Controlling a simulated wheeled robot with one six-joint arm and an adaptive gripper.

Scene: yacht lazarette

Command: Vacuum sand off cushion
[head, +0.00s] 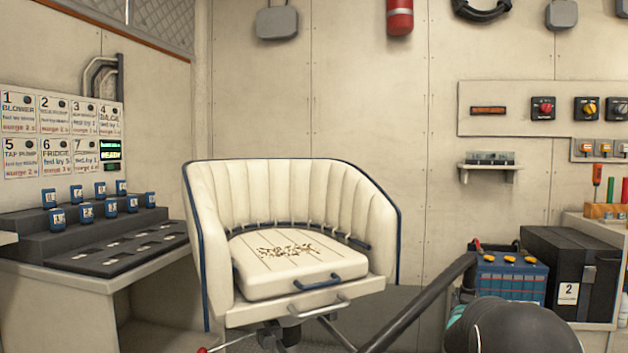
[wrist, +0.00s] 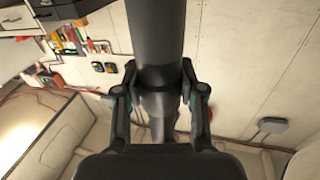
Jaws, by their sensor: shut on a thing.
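The cream seat cushion (head: 270,288) lies on a rounded cream chair (head: 290,190) with blue piping, in the middle of the head view. A patch of brown sand (head: 285,249) is scattered on its top, and a blue handle (head: 317,283) is on its front. My gripper (wrist: 159,88) is shut around a thick black tube (wrist: 156,28) in the wrist view. A black tube (head: 425,305) also slants across the lower right of the head view, apart from the sand. It looks like the vacuum's wand; its lower end is out of frame.
On the left is a desk with a black rack (head: 110,240) of blue tags, under numbered wall labels (head: 60,130). On the right are a blue battery (head: 510,275), a black box (head: 570,265) and a tool bench (head: 600,225). A white rail (head: 318,308) runs below the cushion's front.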

